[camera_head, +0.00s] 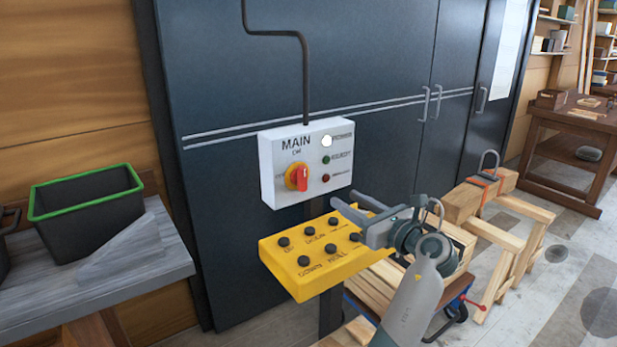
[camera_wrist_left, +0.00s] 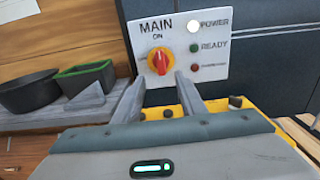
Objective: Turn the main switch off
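The main switch is a red handle (camera_head: 302,178) on a yellow disc, mounted on a white box (camera_head: 265,170) marked MAIN, with ON above it. Its handle stands roughly upright, towards ON; it also shows in the left wrist view (camera_wrist_left: 160,60). The POWER lamp (camera_head: 327,141) is white and bright. My left gripper (camera_head: 347,198) is open and empty, to the right of and below the switch in the head view, over the yellow panel. In the left wrist view the switch appears beyond the gap between its fingers (camera_wrist_left: 159,96), apart from them. My right gripper is not in view.
A yellow button panel (camera_head: 310,287) with several black buttons juts out below the box, close under my left gripper. A dark bin with a green rim (camera_head: 85,200) stands on a grey bench at left. Timber and trestles (camera_head: 490,225) stand at right. Dark cabinets are behind.

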